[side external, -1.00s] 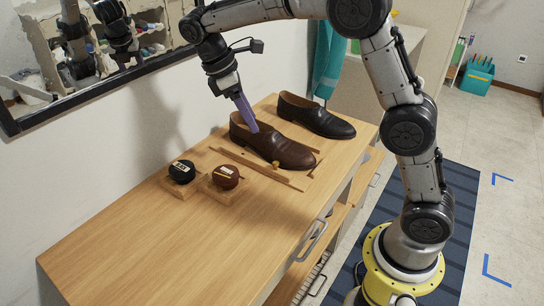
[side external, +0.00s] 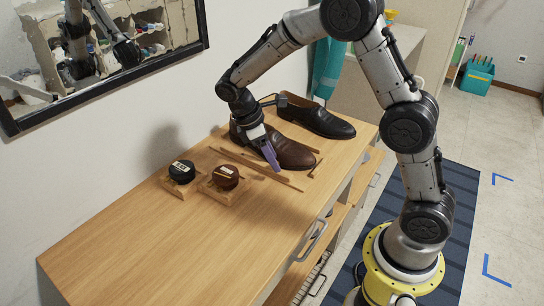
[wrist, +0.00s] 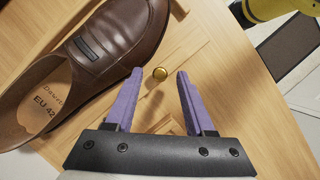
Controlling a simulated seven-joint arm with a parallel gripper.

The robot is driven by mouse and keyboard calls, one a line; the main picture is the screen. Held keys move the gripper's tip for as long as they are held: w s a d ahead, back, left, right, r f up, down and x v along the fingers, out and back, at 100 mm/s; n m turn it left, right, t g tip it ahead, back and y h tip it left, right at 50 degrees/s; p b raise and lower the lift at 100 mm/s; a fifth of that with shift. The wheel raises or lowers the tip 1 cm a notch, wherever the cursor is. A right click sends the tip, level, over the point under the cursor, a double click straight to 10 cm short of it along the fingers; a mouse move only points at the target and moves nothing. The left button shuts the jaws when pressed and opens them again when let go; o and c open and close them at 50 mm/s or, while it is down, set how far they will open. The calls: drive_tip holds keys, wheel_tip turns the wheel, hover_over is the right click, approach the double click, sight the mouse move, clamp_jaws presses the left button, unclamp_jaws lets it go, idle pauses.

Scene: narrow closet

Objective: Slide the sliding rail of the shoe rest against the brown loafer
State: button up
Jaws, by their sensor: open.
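The brown loafer (side external: 295,154) lies on the wooden shoe rest on the cabinet top; in the wrist view the loafer (wrist: 112,42) fills the upper left. The sliding rail (side external: 232,160) is a thin wooden strip along the loafer's near side, partly hidden by my gripper. A round brass knob (wrist: 160,73) shows beside the loafer, apart from it. My gripper (side external: 273,168) points down over the rail area beside the loafer. In the wrist view my gripper (wrist: 160,72) is open, its purple fingers on either side of the knob. I cannot tell how high the fingertips are.
A black shoe (side external: 318,120) stands behind the loafer. The cabinet top (side external: 170,245) is clear at the front left. A framed mirror (side external: 105,60) hangs on the wall.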

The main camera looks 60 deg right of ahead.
drive_tip(key=shift+f, duration=0.1)
clamp_jaws()
drive_tip(key=shift+d, duration=0.6)
unclamp_jaws()
drive_tip(key=v, duration=0.8)
